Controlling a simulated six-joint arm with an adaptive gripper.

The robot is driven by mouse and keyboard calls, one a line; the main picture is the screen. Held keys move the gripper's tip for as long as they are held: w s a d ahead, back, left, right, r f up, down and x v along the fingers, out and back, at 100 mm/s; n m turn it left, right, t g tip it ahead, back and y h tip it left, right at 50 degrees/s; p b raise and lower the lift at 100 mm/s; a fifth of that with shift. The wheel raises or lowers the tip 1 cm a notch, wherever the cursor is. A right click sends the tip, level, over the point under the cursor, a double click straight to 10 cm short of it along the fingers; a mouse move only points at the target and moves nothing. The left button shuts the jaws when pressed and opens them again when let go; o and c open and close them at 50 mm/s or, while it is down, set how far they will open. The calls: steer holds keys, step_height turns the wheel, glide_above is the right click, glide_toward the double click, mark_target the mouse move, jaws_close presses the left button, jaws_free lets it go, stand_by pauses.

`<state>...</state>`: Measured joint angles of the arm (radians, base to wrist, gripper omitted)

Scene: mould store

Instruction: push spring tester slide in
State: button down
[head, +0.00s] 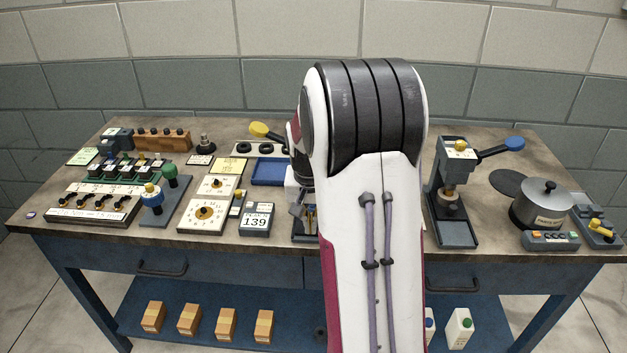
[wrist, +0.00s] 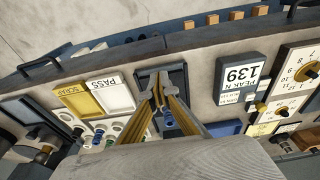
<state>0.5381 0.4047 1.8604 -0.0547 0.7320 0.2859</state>
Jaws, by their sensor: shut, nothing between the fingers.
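In the wrist view my gripper (wrist: 158,78) is shut and empty, its fingertips over a dark grey framed base or slide (wrist: 178,73). A small blue part (wrist: 168,118) shows between the finger bodies; I cannot tell what it belongs to. A display reading 139, marked PEAK N (wrist: 241,76), is beside that base; it also shows in the head view (head: 255,220). In the head view a yellow-knobbed lever (head: 259,130) sticks out behind my arm, perhaps the spring tester's. My arm hides most of that device. I cannot tell whether fingertips and slide touch, or how far in it is.
A second press with a blue-knobbed lever (head: 514,144) stands right of my arm, near a lidded pot (head: 544,202). A dial panel (head: 207,213) stands left of the display. Yellow and white SCRAP and PASS trays (wrist: 95,96) lie on the base's other side. A blue tray (head: 268,172) is behind.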

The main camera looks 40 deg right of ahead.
mark_target(313, 208)
steer(key=shift+w+d, duration=0.3)
steer(key=shift+w, duration=0.05)
stand_by(0.4)
steer(key=shift+w+d, duration=1.2)
steer(key=shift+d, duration=0.05)
steer(key=shift+w+d, duration=0.15)
steer(key=shift+w, duration=0.05)
stand_by(0.4)
steer(key=shift+w+d, duration=0.9)
steer(key=shift+s, duration=0.1)
steer(key=shift+s+a+r, duration=0.8)
steer(key=shift+a+r, duration=0.1)
steer(key=shift+r, duration=0.1)
stand_by(0.4)
